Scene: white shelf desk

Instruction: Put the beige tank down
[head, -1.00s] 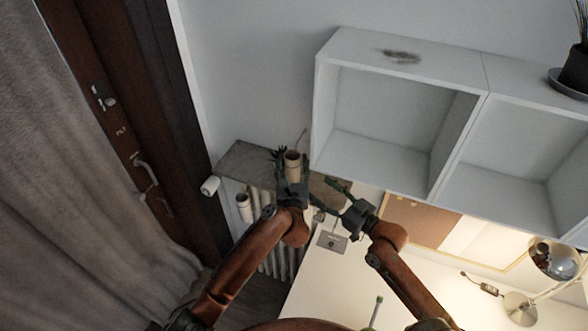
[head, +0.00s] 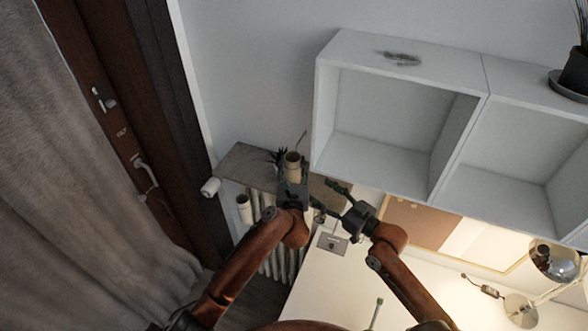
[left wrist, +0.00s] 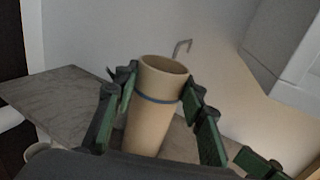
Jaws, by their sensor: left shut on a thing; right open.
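The beige tank (head: 292,160) is a tall open-topped cylinder with a dark blue band near its rim. It stands roughly upright between the fingers of my left gripper (head: 291,178), which is shut on it. In the left wrist view the tank (left wrist: 158,95) shows between the green finger pads of the left gripper (left wrist: 160,105); its lower end is hidden by the gripper body. Behind and below it is a grey stone-like ledge (head: 241,164). I cannot tell whether the tank's base touches the ledge. My right gripper (head: 327,197) is open and empty, just right of the left one.
A radiator (head: 277,262) sits below the ledge, with a beige cylinder (head: 244,208) and a white roll (head: 210,187) near its left end. White shelf boxes (head: 400,120) stand right of the ledge. The white desk (head: 345,285), with a lamp (head: 553,262), is below them.

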